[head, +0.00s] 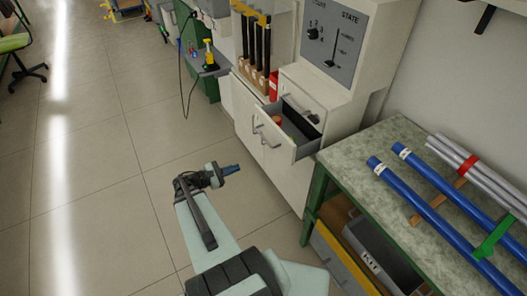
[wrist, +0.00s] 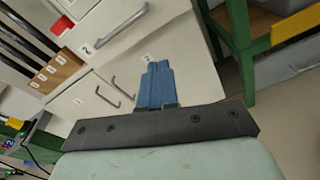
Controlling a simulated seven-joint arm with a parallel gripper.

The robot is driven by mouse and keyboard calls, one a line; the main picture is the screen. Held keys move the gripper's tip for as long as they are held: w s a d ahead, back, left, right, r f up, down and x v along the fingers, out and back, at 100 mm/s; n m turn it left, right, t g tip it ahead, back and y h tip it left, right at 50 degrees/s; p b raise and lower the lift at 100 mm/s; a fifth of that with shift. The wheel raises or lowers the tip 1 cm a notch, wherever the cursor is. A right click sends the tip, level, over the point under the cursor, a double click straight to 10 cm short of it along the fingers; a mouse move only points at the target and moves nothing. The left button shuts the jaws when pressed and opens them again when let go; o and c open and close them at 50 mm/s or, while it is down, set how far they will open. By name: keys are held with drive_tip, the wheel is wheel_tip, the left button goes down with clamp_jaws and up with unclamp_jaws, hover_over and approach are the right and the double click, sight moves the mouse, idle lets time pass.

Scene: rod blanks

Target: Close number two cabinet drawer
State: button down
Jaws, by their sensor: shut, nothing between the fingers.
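The white cabinet (head: 262,164) stands at centre right in the head view. One drawer (head: 307,150) is pulled out, with its dark inside showing. In the wrist view, a white front (wrist: 110,30) with a metal handle bears a small label that looks like a 2, at upper left. My gripper (head: 238,168) is in front of the cabinet and to its left, apart from the drawer. Its blue fingers (wrist: 155,84) are shut together and empty. They hide part of the cabinet front in the wrist view.
A green-framed workbench (head: 345,160) with blue rods (head: 430,205) and a grey KIT bin (head: 376,252) stands right of the cabinet. A rack of dark upright rods (head: 256,45) is behind the drawer. The tiled floor (head: 110,130) at left is clear.

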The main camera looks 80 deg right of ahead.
wheel_tip(320, 180, up, 2)
drive_tip(key=n+h, duration=0.1)
drive_tip(key=n, duration=0.1)
drive_tip(key=n+g, duration=0.1)
drive_tip(key=n, duration=0.1)
approach(292, 138)
drive_tip(key=shift+w+a+r, duration=0.2)
drive_tip(key=shift+w+a, duration=0.2)
drive_tip(key=shift+a, duration=0.4)
drive_tip(key=shift+w+a+r, duration=0.25)
drive_tip(key=shift+w+a, duration=0.2)
drive_tip(key=shift+a, duration=0.35)
drive_tip(key=shift+w+a+r, duration=0.2)
drive_tip(key=shift+w+a, duration=0.2)
drive_tip(key=shift+a, duration=0.35)
drive_tip(key=x, duration=1.2)
drive_tip(key=shift+s+d, duration=0.2)
drive_tip(key=shift+d, duration=0.2)
drive_tip(key=shift+s+d+r, duration=0.15)
drive_tip(key=shift+s+d, duration=0.3)
drive_tip(key=shift+s, duration=0.1)
drive_tip(key=shift+d, duration=0.1)
drive_tip(key=shift+w, duration=0.1)
drive_tip(key=v, duration=1.4)
drive_tip(key=shift+a, duration=0.45)
